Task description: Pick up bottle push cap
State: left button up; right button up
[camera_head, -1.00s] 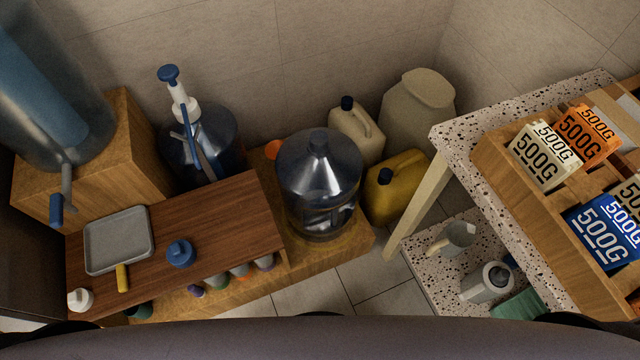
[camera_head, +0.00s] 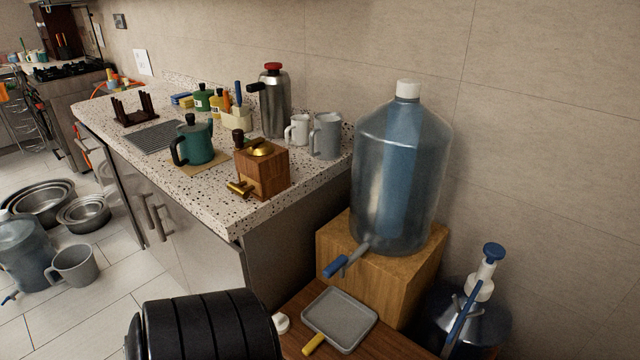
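A large water bottle (camera_head: 480,318) at the lower right has a white and blue push pump (camera_head: 485,272) on its neck. A small white cap-like piece (camera_head: 281,322) lies at the left edge of the brown wooden shelf (camera_head: 300,350), partly hidden by a black ribbed part in front. I cannot tell which piece is the push cap. The blue cap seen on the shelf earlier is outside this view. Neither gripper shows.
A big clear bottle (camera_head: 398,180) with a blue-handled tap stands on a wooden box (camera_head: 400,290). A grey tray (camera_head: 345,318) lies on the shelf. A speckled counter (camera_head: 240,215) holds a wooden grinder (camera_head: 263,172), a green pot (camera_head: 195,140) and mugs. Pans and a bottle stand on the left floor.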

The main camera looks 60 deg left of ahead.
aim_at(281, 321)
jog(key=u, duration=2.3)
jog(key=i+j+z, duration=0.25)
jog(key=j, duration=0.3)
jog(key=j+z, duration=0.25)
jog(key=j, duration=0.3)
jog(key=i+j+z, duration=0.1)
jog(key=j+z, duration=0.15)
jog(key=j, duration=0.35)
